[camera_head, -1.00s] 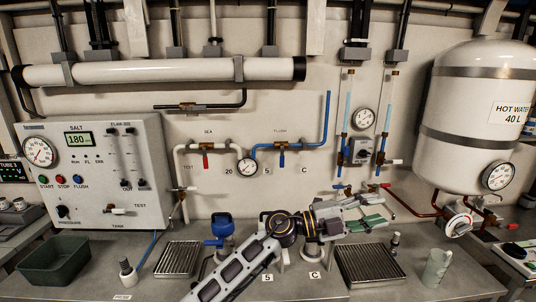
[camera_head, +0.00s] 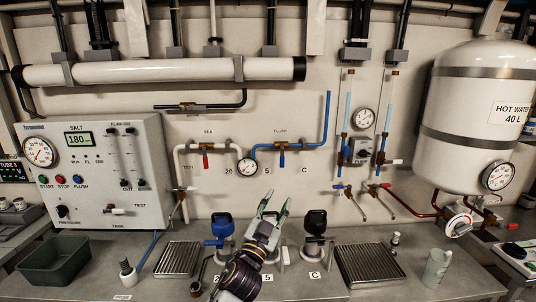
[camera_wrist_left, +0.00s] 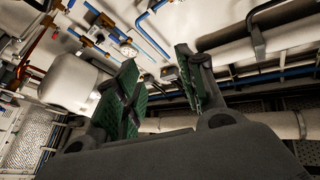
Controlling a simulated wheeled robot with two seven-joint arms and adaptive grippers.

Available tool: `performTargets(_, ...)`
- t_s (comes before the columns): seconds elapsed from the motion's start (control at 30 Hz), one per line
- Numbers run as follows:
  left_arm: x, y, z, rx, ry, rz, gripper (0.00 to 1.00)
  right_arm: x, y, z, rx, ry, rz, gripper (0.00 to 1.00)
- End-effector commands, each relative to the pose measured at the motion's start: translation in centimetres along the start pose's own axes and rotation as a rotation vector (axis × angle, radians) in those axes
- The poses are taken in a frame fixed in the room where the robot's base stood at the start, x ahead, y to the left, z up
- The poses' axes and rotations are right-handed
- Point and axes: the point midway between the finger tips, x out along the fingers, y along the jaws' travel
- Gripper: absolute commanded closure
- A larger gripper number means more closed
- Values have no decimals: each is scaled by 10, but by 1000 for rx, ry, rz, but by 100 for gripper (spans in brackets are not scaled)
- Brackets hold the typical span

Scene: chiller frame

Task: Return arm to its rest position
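My left gripper (camera_head: 273,209) is in the lower middle of the head view, pointing up, in front of the bench's middle. Its two green-padded fingers stand apart with nothing between them. In the left wrist view the same open fingers (camera_wrist_left: 160,88) show against the wall pipes and the ceiling. The arm behind it comes up from the bottom edge and hides part of the bench and the middle housing. My right gripper is not in either view.
A blue-topped housing (camera_head: 222,228) and a black-topped one (camera_head: 315,224) stand on the bench beside the gripper. Drip trays (camera_head: 178,258) (camera_head: 370,264), a green bin (camera_head: 54,260) and a jug (camera_head: 437,268) are also on the bench. A white tank (camera_head: 470,120) hangs at right.

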Motion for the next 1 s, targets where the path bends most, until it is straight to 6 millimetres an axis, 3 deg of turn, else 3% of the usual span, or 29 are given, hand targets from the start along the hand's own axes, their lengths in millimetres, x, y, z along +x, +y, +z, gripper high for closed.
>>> performTargets(0.23, -48, -32, 68, -87, -266, -99, 61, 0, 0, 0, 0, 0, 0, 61)
performTargets(0.5, -118, -51, 136, -170, -562, -157, 61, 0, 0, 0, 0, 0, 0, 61)
performTargets(0.8, -214, -54, 191, -251, -892, -162, 61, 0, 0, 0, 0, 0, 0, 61)
performTargets(1.0, -283, -48, 212, -301, -1106, -131, 61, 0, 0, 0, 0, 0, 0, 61)
